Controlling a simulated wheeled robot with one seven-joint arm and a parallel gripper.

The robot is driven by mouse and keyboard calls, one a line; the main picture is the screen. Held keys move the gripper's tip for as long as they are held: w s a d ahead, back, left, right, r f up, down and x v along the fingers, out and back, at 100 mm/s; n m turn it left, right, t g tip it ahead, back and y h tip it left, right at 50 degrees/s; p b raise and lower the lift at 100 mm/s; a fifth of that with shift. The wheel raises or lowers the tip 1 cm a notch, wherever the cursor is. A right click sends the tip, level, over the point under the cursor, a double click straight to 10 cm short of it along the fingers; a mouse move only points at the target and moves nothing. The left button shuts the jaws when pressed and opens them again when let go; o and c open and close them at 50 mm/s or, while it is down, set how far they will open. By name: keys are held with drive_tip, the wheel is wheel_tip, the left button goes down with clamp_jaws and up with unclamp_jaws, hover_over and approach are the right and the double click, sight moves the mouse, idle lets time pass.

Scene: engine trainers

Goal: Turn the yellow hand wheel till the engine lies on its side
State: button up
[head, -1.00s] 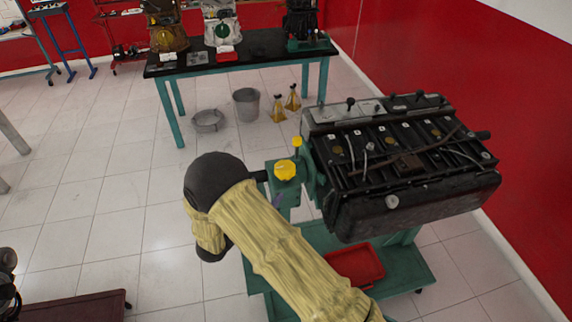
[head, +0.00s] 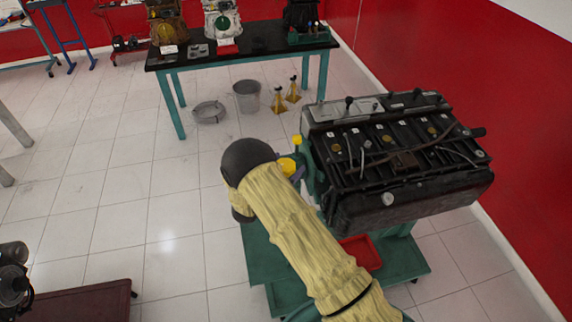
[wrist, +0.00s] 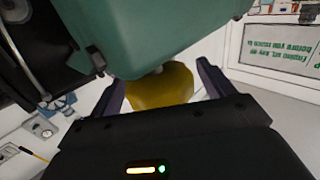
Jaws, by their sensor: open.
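The black engine (head: 400,165) hangs on the green stand (head: 405,262) at the right of the head view, its top with caps and hoses facing mostly up. The yellow hand wheel (head: 287,166) is at the engine's left end, partly hidden by my arm. In the wrist view the yellow hand wheel (wrist: 158,86) lies between the two fingers of my gripper (wrist: 162,78), below a green housing (wrist: 140,30). The fingers are open, one on each side of the wheel; I cannot tell if they touch it. In the head view only a bit of a purple finger shows.
A red tray (head: 361,253) sits on the stand's base under the engine. A smaller yellow knob (head: 297,141) stands behind the hand wheel. A black-topped bench (head: 240,52), a grey bucket (head: 246,97) and yellow jack stands (head: 279,101) are behind.

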drive_tip(key=c, duration=1)
drive_tip(key=b, duration=0.1)
drive_tip(key=m+h+b, duration=0.1)
drive_tip(key=b, duration=0.1)
drive_tip(key=shift+f+g, duration=0.25)
drive_tip(key=shift+g, duration=0.15)
drive_tip(key=shift+r+m+g+h+b, duration=0.25)
drive_tip(key=shift+h+b, duration=0.25)
drive_tip(key=shift+b, duration=0.3)
drive_tip(key=o, duration=1)
